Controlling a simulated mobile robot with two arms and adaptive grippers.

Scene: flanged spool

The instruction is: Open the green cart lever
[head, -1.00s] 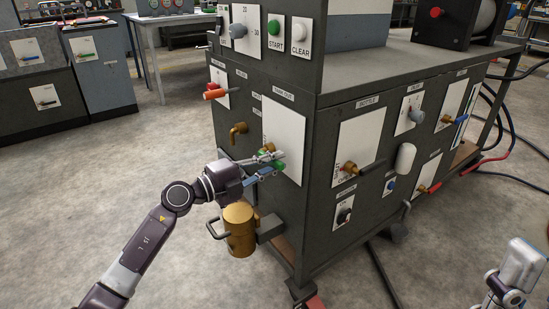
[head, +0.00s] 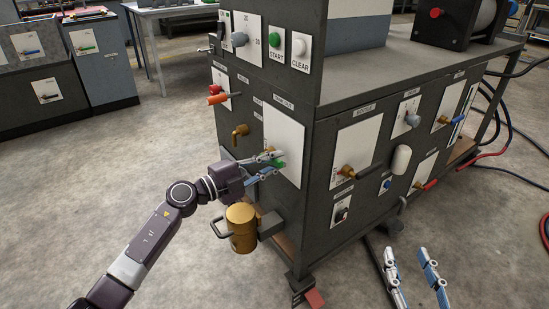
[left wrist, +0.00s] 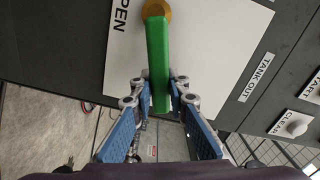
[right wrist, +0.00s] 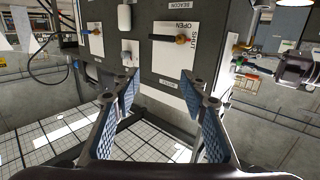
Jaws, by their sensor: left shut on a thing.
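The green lever (head: 279,164) is on a white plate (head: 285,130) on the left face of the dark cart. In the left wrist view the lever (left wrist: 158,50) is a long green bar on a brass hub (left wrist: 156,8), and the word OPEN is printed on the plate beside it. My left gripper (left wrist: 159,92) is shut on the free end of the lever, a finger on each side. In the head view my left gripper (head: 276,162) partly covers the lever. My right gripper (head: 407,254) is open and empty, low in front of the cart's right face.
A brass canister (head: 241,228) hangs below my left gripper. A brass spout (head: 240,131) and an orange-red lever (head: 217,99) are nearby. The right face carries several other handles, including a black-handled brass valve (head: 357,172). Hoses lie on the floor at right.

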